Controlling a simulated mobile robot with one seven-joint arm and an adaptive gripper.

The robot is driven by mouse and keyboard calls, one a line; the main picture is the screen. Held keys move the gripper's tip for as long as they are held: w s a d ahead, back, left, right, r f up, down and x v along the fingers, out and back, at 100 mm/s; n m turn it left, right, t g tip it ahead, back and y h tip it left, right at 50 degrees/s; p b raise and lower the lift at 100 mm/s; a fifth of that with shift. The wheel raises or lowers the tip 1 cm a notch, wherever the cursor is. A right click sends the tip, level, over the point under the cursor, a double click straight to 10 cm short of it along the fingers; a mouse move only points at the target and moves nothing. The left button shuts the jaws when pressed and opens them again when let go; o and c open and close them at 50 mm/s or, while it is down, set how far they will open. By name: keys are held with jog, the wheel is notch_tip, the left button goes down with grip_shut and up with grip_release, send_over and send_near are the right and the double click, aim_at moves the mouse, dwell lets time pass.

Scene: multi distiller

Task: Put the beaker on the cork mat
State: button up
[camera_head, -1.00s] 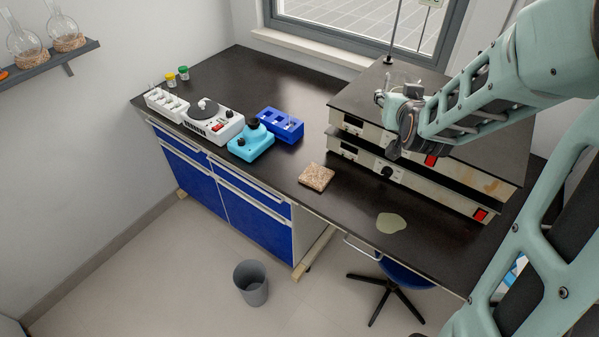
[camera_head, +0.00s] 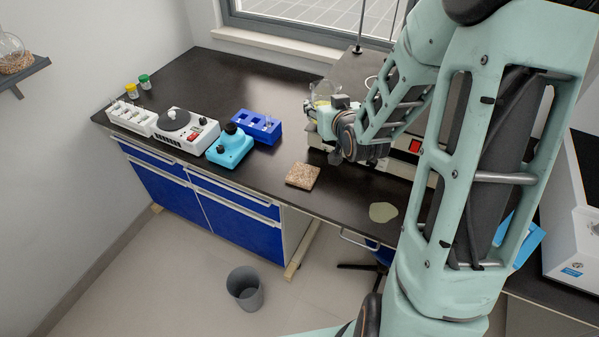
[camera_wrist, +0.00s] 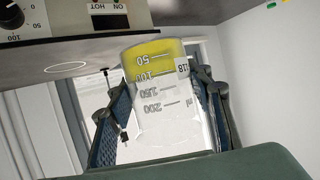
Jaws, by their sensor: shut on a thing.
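My gripper (camera_wrist: 160,85) is shut on a clear graduated beaker (camera_wrist: 167,112) holding yellow liquid, one finger on each side of it. In the head view the beaker (camera_head: 324,89) shows partly behind my gripper (camera_head: 322,108), in front of the stacked instruments. The cork mat (camera_head: 303,175), a small speckled brown square, lies on the dark bench to the lower left of my gripper. Nothing is on the mat. The picture in the wrist view is turned over, with the beaker's scale upside down.
A blue rack (camera_head: 257,127), a turquoise device (camera_head: 229,147) and a white stirrer (camera_head: 186,130) stand left of the mat. A pale round patch (camera_head: 383,212) lies on the bench (camera_head: 335,196) to its right. The instrument stack (camera_head: 345,70) is behind my gripper.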

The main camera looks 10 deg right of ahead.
jog(key=s+f+n+y+p, duration=0.1)
jog(key=s+f+n+y, duration=0.15)
jog(key=s+f, duration=0.8)
jog(key=b+x, duration=0.2)
jog(key=b, duration=0.3)
jog(key=f+b+x, duration=0.1)
jog(key=b+x, duration=0.2)
jog(key=b, duration=0.3)
jog(key=shift+d+f, duration=0.1)
jog(key=shift+f, duration=0.1)
jog(key=shift+w+b, duration=0.1)
jog(key=shift+b, duration=0.95)
